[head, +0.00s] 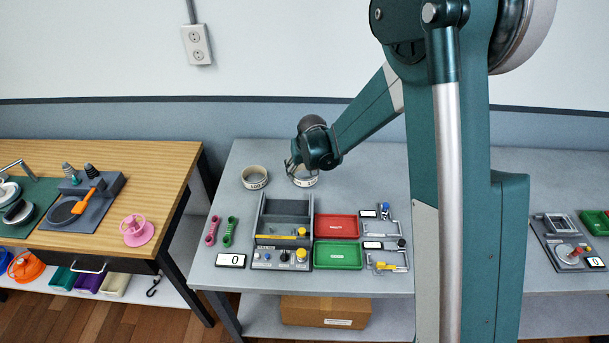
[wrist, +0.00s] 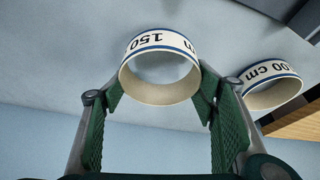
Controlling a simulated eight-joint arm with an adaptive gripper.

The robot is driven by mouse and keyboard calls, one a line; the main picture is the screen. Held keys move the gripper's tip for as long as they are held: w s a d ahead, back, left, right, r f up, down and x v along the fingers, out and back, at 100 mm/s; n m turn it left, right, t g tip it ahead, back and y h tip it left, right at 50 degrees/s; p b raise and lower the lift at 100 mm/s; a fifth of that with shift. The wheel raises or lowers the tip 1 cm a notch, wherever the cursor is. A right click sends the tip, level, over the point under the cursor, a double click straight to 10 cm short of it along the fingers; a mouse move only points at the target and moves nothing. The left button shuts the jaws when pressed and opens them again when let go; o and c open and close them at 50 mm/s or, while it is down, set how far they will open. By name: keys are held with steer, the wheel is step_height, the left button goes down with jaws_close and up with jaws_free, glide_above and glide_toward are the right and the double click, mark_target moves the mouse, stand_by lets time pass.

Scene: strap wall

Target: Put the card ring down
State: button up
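The card ring (wrist: 160,90) is a short white band with blue edges and "150" printed on its side. It sits between the tips of my gripper (wrist: 161,97) in the wrist view, and a green ribbed finger pad meets it on each side. In the head view the ring (head: 304,180) shows under my gripper (head: 303,168), over the back of the grey table (head: 385,180). My fingers and wrist partly cover it there. I cannot tell whether its lower edge touches the tabletop.
A second ring (head: 255,177), marked "100 cm" in the wrist view (wrist: 272,85), stands to the left. In front are a grey tiered holder (head: 285,210), a red tray (head: 337,226), a green tray (head: 338,256) and small fixtures. Bare tabletop lies around the rings.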

steer(key=shift+f, duration=1.1)
steer(key=shift+f, duration=0.15)
steer(key=o, duration=0.7)
steer(key=shift+c, duration=0.2)
steer(key=v, duration=1.2)
steer(key=shift+p, duration=0.4)
steer(key=shift+s, duration=0.1)
